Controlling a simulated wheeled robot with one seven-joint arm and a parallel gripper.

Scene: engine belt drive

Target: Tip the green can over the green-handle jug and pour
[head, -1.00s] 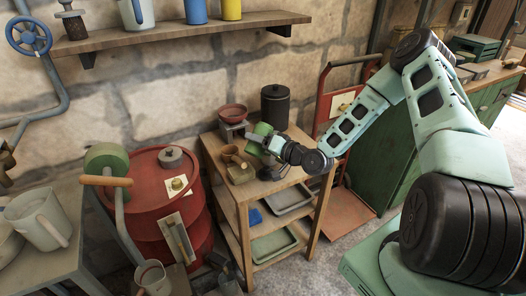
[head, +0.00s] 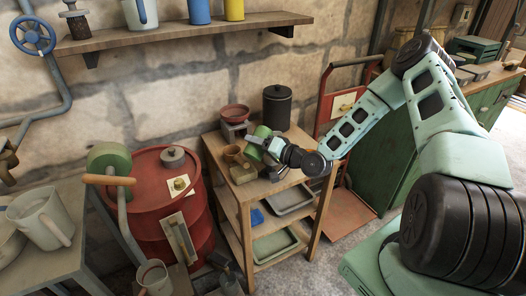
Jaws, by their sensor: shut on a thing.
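The green can (head: 258,137) is in my gripper (head: 268,147) above the top of the wooden stand (head: 215,150). The can looks tilted toward the left, and my gripper is shut on it. A small brown cup (head: 231,153) and a tan block (head: 242,173) are just left of and below it. I cannot make out a jug with a green handle. A grey jug (head: 42,217) with a pale handle stands on the left bench, far from my gripper. No stream of liquid is visible.
A dark canister (head: 277,107) and a red bowl (head: 235,113) on a scale stand close behind the can. A red drum (head: 168,230) is left of the stand. A red hand truck (head: 343,105) leans at the right. The stand's lower shelves hold trays (head: 275,245).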

